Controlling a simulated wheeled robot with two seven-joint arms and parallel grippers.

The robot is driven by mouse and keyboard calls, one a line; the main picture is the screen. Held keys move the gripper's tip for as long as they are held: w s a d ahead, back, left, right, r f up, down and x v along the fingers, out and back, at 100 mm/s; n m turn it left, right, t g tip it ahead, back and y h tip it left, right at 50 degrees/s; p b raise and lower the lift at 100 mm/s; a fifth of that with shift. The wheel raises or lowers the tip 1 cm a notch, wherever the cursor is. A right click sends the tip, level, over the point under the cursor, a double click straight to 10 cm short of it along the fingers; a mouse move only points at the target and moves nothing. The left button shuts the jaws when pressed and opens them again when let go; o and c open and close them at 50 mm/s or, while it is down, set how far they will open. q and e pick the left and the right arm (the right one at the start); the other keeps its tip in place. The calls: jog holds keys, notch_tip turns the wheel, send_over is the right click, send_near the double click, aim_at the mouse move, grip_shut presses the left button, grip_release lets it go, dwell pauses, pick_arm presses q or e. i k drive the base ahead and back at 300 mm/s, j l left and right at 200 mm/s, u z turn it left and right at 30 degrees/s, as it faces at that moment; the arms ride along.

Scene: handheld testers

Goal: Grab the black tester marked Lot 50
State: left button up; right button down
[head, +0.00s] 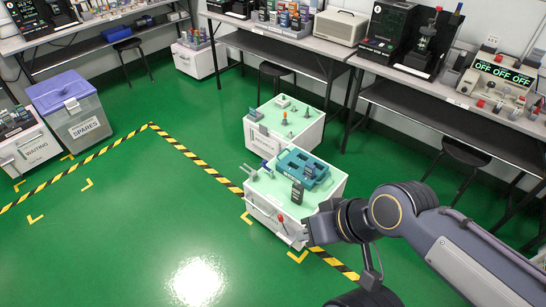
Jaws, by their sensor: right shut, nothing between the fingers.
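A small dark handheld tester (297,193) stands upright on the nearer white cart (266,188), in front of a blue-green tray (285,163). Its marking is too small to read, so I cannot tell whether it says Lot 50. Other dark and blue pieces sit in the tray. My right gripper (306,232) is at the cart's front right corner, below and to the right of the tester and apart from it. It is shut and empty, and its fingers are small and partly hidden by the wrist. My left gripper is out of view.
A second white cart (285,118) with small fixtures stands behind. A grey bin with a purple lid (59,91), marked SPARES, is at the left. Benches with equipment line the back, with stools (464,153) under them. The green floor at left is clear.

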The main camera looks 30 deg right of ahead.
aim_at(298, 189)
jog(key=i+l+z, duration=0.1)
jog(key=i+z, duration=0.15)
jog(key=i, duration=0.45)
jog(key=i+z, duration=0.25)
jog(key=i, duration=0.5)
